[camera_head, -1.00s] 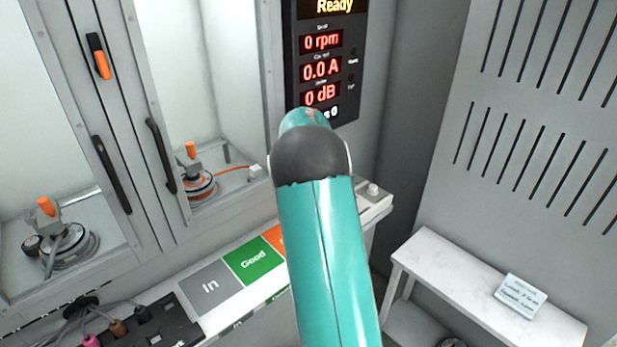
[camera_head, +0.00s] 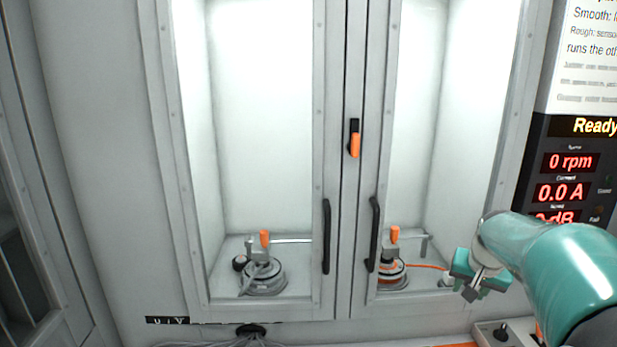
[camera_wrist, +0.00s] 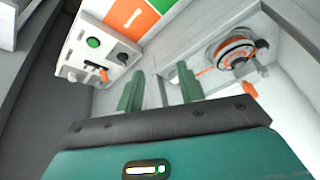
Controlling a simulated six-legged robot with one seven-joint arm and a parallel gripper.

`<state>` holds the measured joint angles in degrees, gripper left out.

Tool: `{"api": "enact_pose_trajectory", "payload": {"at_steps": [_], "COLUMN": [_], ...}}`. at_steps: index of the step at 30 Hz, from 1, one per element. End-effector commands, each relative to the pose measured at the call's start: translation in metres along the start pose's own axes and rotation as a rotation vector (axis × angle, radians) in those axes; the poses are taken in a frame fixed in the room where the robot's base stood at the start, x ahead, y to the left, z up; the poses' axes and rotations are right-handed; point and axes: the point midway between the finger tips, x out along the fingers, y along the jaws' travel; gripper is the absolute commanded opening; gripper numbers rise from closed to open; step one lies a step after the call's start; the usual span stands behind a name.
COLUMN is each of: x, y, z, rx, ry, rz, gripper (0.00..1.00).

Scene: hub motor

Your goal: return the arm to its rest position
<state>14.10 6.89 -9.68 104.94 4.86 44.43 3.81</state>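My teal arm comes in from the right in the head view, and my gripper (camera_head: 480,288) hangs at the lower right in front of the cabinet's right-hand window. In the wrist view my gripper (camera_wrist: 160,86) shows two green fingers standing apart with nothing between them. A hub motor with an orange ring (camera_head: 392,272) sits behind the right window, left of my gripper in the head view. It also shows at the upper right of the wrist view (camera_wrist: 234,50).
A second fixture (camera_head: 264,276) stands behind the left window. Two black door handles (camera_head: 326,237) and an orange latch (camera_head: 354,144) stick out between the windows. A display panel (camera_head: 570,163) reads Ready and 0 rpm. A control box with a green button (camera_wrist: 93,43) is near my gripper.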

Motion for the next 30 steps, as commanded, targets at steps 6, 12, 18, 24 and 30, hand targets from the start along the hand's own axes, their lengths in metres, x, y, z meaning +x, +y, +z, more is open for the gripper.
{"api": "enact_pose_trajectory", "payload": {"at_steps": [6, 12, 18, 24, 30], "x": [-0.064, -0.105, -0.13, -0.138, -0.137], "y": [-0.043, -0.065, -0.072, -0.068, -0.066], "z": [0.071, 0.144, 0.219, 0.273, 0.286], "rx": [-0.129, -0.251, -0.378, -0.471, -0.494], "ry": [0.01, 0.021, 0.039, 0.054, 0.057], "rz": [-0.067, -0.111, -0.138, -0.145, -0.145], "gripper": [0.37, 0.37, 0.37, 0.37, 0.37]}}
